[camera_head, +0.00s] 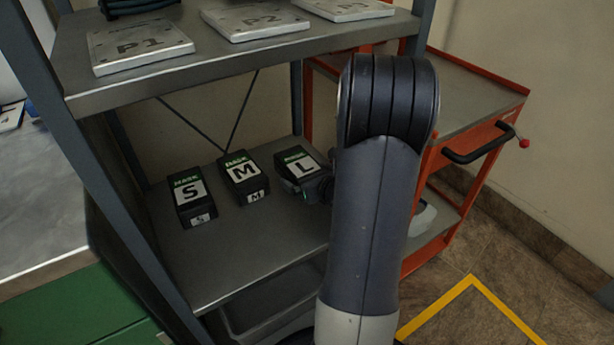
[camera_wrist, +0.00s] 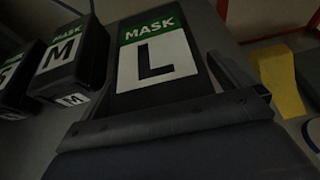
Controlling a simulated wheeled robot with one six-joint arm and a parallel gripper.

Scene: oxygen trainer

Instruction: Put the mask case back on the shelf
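The mask case marked L (camera_head: 299,166) is a black box with a green and white label. It is at the right end of a row of cases on the lower shelf (camera_head: 245,240). It fills the middle of the wrist view (camera_wrist: 158,58). My gripper (camera_head: 318,187) is at its front right side, partly hidden by my arm in the head view. In the wrist view a dark finger lies along the case's right side, and the gripper's bar crosses in front. The other finger is not clear, so I cannot tell whether they press on the case.
Cases marked M (camera_head: 244,177) and S (camera_head: 192,198) stand to the left, M close by. Plates P1 (camera_head: 138,45), P2 (camera_head: 255,20) and P3 (camera_head: 345,8) lie on the upper shelf overhead. An orange cart (camera_head: 478,125) stands on the right. The lower shelf's front is clear.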

